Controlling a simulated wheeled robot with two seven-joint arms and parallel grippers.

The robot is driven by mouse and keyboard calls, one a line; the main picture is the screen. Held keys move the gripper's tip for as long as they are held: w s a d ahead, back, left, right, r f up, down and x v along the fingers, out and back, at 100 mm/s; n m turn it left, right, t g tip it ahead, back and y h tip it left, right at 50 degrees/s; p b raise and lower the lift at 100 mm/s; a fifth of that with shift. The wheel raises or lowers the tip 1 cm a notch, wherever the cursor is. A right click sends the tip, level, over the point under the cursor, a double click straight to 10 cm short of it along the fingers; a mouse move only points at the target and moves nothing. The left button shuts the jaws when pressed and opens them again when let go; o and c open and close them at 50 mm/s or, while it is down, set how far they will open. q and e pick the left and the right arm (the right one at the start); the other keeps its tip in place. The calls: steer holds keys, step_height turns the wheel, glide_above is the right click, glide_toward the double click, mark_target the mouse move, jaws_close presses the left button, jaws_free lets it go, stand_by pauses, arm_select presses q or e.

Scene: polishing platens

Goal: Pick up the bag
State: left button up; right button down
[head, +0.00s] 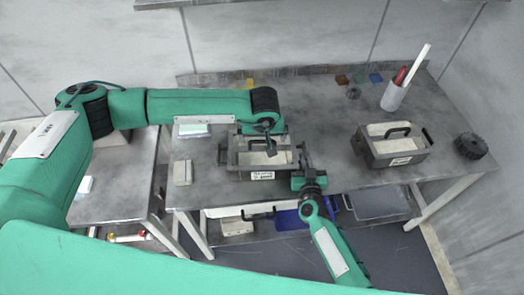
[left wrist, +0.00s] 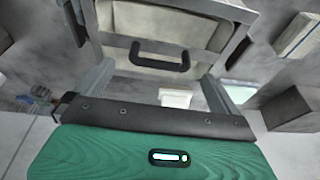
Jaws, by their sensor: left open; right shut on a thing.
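The bag, a dark grey open-topped holder (head: 240,160) with a cream inside, black handles and a white label, stands on the table in the middle of the head view. My left gripper (head: 268,146) is open above it. In the left wrist view a black handle on the bag (left wrist: 160,57) shows between the spread fingers of my left gripper (left wrist: 155,75), and the fingers look apart from it. My right gripper (head: 303,160) is at the right end of the bag, shut on its end handle, which is mostly hidden by the fingers.
A similar holder (head: 390,155) stands to the right, with a black round part (head: 471,146) beyond it. A cup (head: 394,96) with tools stands at the back. A small pale box (head: 183,172) lies left of the bag. The table is clear between the two holders.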

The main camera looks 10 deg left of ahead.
mark_target(262, 142)
arm_select(q)
steer(key=shift+x, duration=2.65)
steer(key=c, duration=1)
steer(key=shift+o, duration=0.2)
step_height(262, 142, up, 10)
steer(key=shift+r, duration=0.1)
steer(key=o, duration=0.5)
steer(key=c, duration=0.5)
